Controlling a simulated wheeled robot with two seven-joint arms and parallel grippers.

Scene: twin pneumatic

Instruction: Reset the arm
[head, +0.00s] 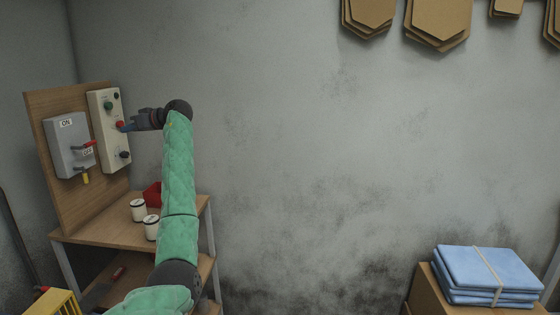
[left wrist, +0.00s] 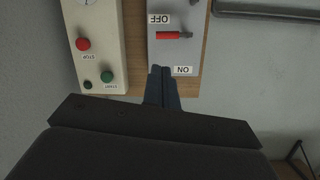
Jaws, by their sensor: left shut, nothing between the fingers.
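My left arm, in a green quilted sleeve, rises in the head view. Its left gripper (head: 126,127) is shut and empty, pointing left at the wooden board. The shut fingers (left wrist: 163,72) also show in the left wrist view, overlapping the grey switch box near the ON label (left wrist: 183,70). The grey switch box (head: 64,140) has a red-handled lever (head: 88,144) by the OFF label. Beside it, a cream control panel (head: 98,103) carries a green START button (left wrist: 107,77) and a red STOP button (left wrist: 83,44). Contact is not visible. My right gripper is not in view.
The wooden board (head: 50,200) stands on a wooden bench (head: 100,236) with two white cans (head: 138,210) and a red bin (head: 153,194). Folded blue cloths (head: 485,270) lie on a box at right. The wall space between is open.

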